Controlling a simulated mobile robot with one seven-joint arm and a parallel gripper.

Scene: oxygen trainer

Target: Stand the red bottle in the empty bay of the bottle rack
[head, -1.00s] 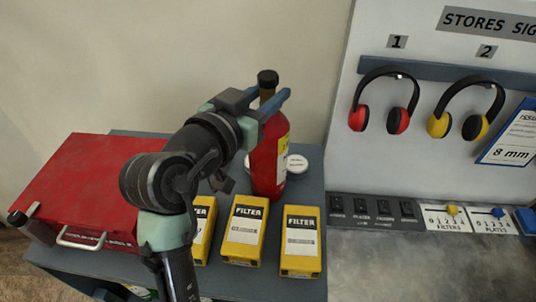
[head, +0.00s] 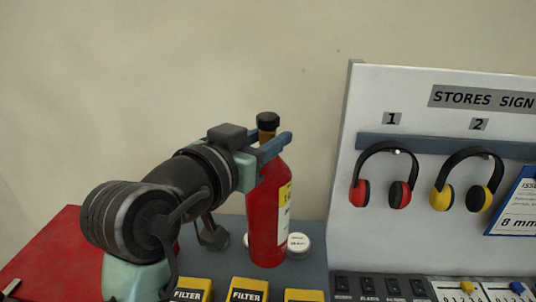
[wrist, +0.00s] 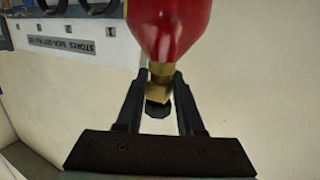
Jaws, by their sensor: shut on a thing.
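The red bottle (head: 267,218) stands upright in the head view, with a brass neck, a black cap and a yellow-and-white label. My gripper (head: 276,142) is shut on its neck, just below the cap. In the wrist view the two fingers (wrist: 160,82) lie on either side of the brass neck, and the red body (wrist: 168,25) extends to the top edge. I cannot tell whether the bottle's base touches the grey-blue surface below. The bottle rack and its empty bay are not visible in either view.
White-lidded tins (head: 299,244) stand right behind the bottle. Yellow filter boxes (head: 248,290) are in front, and a red case (head: 45,250) is at left. A white board (head: 430,75) with ear defenders (head: 383,180) stands at right. The wall behind is bare.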

